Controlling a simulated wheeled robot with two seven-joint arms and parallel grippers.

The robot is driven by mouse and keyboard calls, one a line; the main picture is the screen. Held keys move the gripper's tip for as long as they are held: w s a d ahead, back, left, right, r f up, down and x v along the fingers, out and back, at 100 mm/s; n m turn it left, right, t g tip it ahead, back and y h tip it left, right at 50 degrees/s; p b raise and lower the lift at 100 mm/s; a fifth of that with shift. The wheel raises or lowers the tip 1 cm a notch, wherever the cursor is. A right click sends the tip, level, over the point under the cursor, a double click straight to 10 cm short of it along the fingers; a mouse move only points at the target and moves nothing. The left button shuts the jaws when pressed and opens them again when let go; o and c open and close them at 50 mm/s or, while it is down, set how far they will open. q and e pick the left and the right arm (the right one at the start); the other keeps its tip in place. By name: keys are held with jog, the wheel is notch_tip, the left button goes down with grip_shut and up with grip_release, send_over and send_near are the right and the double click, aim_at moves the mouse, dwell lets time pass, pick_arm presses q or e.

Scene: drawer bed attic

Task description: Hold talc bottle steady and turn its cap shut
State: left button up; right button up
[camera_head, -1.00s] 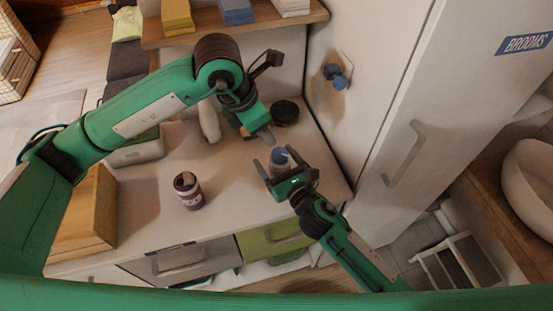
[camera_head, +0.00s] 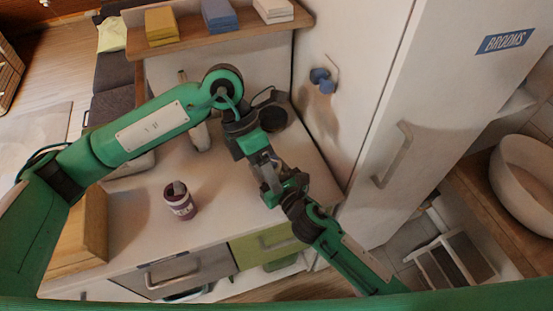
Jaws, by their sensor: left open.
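The talc bottle is hard to make out. Its likely place, in front of my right gripper, is covered by my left gripper. My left gripper (camera_head: 266,172) is open and points down over that place, close against my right gripper. My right gripper (camera_head: 285,184) comes in from the lower right at the counter's right part. Its fingertips are mostly hidden, so I cannot tell whether they grip the bottle. Contact between my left fingers and the cap is also hidden.
A purple jar (camera_head: 180,201) stands on the white counter (camera_head: 227,205). A dark round object (camera_head: 272,116) lies behind the grippers, and a pale bottle (camera_head: 200,136) stands behind my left arm. A shelf (camera_head: 215,38) with stacked blocks is above. A white cabinet (camera_head: 385,120) bounds the right.

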pick_arm(q)
jog(key=s+d+r+n+g+h, duration=0.2)
jog(key=s+d+r+g+h, duration=0.3)
jog(key=g, duration=0.6)
jog(key=n+t+h, duration=0.9)
jog(key=n+t, duration=0.5)
jog(key=n, duration=1.4)
send_near(278, 160)
jog(key=d, duration=0.9)
jog(key=shift+s+d, duration=0.35)
jog(key=shift+d, duration=0.05)
jog(key=c, duration=1)
